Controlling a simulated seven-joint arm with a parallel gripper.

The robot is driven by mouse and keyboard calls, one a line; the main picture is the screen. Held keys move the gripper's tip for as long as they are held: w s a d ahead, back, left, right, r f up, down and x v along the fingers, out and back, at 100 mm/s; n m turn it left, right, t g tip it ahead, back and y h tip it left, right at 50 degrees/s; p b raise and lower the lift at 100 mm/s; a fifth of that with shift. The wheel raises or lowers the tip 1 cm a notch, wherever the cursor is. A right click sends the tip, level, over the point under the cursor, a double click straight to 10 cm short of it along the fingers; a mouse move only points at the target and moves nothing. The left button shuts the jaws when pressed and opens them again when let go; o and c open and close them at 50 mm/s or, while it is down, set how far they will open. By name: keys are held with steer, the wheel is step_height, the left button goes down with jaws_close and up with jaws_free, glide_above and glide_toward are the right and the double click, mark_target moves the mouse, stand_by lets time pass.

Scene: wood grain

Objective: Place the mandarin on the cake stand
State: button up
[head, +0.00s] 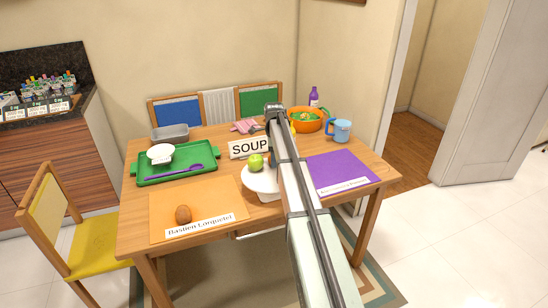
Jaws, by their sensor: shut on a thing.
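The white cake stand (262,186) stands near the middle of the table, partly hidden by my arm. A green apple (256,162) sits on its visible left part. I cannot make out a mandarin for certain. A round brown-orange fruit (183,214) lies on the orange placemat at the front left, but its kind is unclear. My arm reaches from the bottom right up across the table, past the right side of the stand. My gripper's fingers, and anything between them, do not show; the arm covers that area.
A green tray (150,180) holds a white bowl (160,154) and a purple spoon. A SOUP sign (248,147) stands behind the stand. An orange bowl (306,121), blue mug (340,130) and purple bottle (314,97) are at the back right. A purple placemat (345,169) lies right, mostly bare.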

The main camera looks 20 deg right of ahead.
steer(key=o, duration=1.1)
steer(key=shift+f, duration=0.1)
step_height(320, 180, up, 12)
steer(key=shift+r, duration=0.15)
